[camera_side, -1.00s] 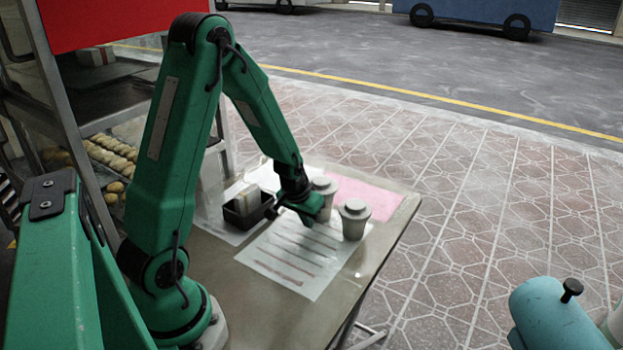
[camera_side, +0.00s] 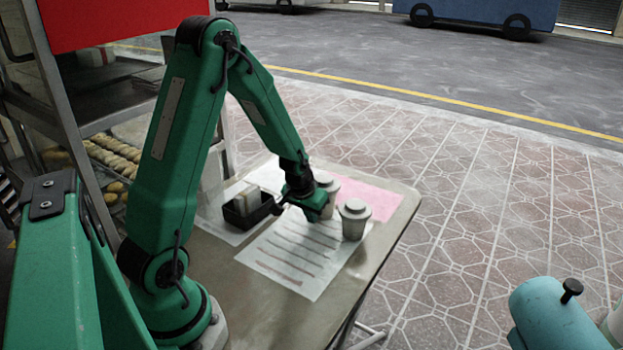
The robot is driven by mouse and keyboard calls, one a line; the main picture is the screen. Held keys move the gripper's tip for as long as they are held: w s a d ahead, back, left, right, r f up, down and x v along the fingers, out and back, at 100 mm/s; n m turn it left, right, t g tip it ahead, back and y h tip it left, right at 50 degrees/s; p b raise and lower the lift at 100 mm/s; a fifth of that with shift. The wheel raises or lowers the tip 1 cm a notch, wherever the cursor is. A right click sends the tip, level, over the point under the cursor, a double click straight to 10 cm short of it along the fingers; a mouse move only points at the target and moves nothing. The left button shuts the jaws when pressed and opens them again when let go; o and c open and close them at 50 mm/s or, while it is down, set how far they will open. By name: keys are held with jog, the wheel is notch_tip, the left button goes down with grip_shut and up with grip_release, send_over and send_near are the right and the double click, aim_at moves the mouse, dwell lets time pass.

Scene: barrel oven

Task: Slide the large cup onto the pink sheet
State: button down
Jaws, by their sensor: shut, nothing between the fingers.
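A grey lidded cup (camera_side: 354,220) stands upright on the front right edge of the white lined sheet. A second lidded cup (camera_side: 329,184) stands just behind and left of it, partly hidden by my gripper. I cannot tell for sure which is the large cup. The pink sheet (camera_side: 380,203) lies flat behind and to the right of the cups, partly covered by them. My gripper (camera_side: 311,214) is shut and empty, low over the table, just left of the second cup. I cannot tell whether it touches that cup.
A black box (camera_side: 247,211) with pale packets stands left of my gripper. The white lined sheet (camera_side: 290,255) lies in front. The table's right edge (camera_side: 400,235) is close to the cups. A shelf with bread (camera_side: 112,155) stands at the left.

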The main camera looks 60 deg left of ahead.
jog(key=shift+w+a, duration=0.5)
jog(key=shift+w, duration=0.4)
jog(key=shift+w, duration=0.15)
jog(key=shift+w+a, duration=0.45)
jog(key=shift+w, duration=0.35)
jog(key=shift+w+a, duration=0.4)
jog(key=shift+w, duration=0.4)
jog(key=shift+w+a, duration=0.15)
jog(key=shift+w, duration=0.2)
jog(key=shift+w+a, duration=0.4)
jog(key=shift+w, duration=0.35)
jog(key=shift+w+a, duration=0.35)
jog(key=shift+w, duration=0.35)
jog(key=shift+w, duration=0.15)
jog(key=shift+w+a, duration=0.2)
jog(key=shift+w, duration=0.1)
jog(key=shift+s, duration=0.1)
